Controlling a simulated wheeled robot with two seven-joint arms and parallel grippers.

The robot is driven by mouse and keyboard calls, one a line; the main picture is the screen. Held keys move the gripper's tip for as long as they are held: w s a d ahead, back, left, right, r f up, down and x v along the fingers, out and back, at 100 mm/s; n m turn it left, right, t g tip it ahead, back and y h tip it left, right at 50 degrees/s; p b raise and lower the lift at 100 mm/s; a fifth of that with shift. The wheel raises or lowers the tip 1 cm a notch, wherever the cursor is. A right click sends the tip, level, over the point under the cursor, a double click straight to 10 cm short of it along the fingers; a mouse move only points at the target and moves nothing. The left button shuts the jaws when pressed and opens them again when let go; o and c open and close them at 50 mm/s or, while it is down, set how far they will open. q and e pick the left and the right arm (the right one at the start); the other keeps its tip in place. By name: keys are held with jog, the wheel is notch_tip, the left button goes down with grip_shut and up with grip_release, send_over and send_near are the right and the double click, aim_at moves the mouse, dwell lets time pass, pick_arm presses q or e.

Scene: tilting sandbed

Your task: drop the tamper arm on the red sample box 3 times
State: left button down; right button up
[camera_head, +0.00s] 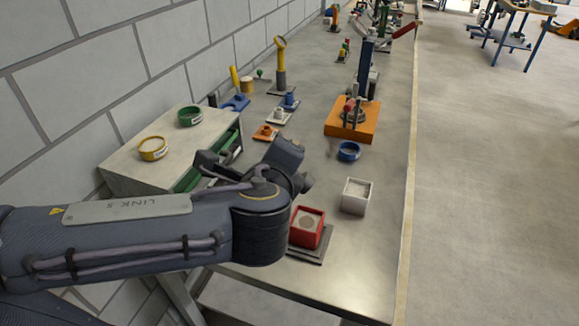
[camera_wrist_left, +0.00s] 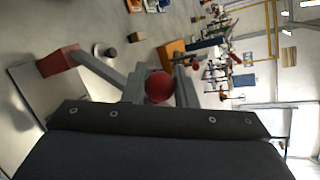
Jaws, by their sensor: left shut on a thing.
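The red sample box (camera_head: 307,228), open on top with pale sand inside, stands on a dark plate (camera_head: 313,250) near the front of the bench. It also shows at the left of the left wrist view (camera_wrist_left: 58,61). My left gripper (camera_wrist_left: 160,90) is shut on a red ball knob (camera_wrist_left: 159,86), which sits between its fingers. A grey bar (camera_wrist_left: 97,74) runs from near the red box towards the knob and looks like the tamper arm. In the head view my left arm hides the gripper tips and the tamper arm. My right gripper is not in view.
A white box (camera_head: 356,196) with sand stands right of the red box, with a blue ring (camera_head: 348,151) behind it. An orange base (camera_head: 351,122) carries an upright device. A grey cabinet (camera_head: 130,165) with green and yellow rings stands left by the wall. The bench's right edge is clear.

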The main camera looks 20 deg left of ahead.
pick_arm(q)
jog(key=a+n+h, duration=0.1)
jog(key=a, duration=0.1)
jog(key=a+r+n+h+b, duration=0.1)
jog(key=a, duration=0.1)
jog(key=shift+a+r+n, duration=0.1)
jog(key=shift+a+n, duration=0.15)
jog(key=shift+n, duration=0.15)
jog(key=shift+w+a+n+g+h, duration=0.1)
jog(key=shift+a+n+g+h, duration=0.3)
jog(key=shift+a+n+h, duration=0.95)
jog(key=shift+a+m+y, duration=0.2)
jog(key=shift+m+y, duration=0.05)
jog(key=c, duration=1.5)
grip_release()
jog(key=v, duration=0.7)
jog(key=shift+s+a, duration=0.1)
jog(key=shift+s, duration=0.25)
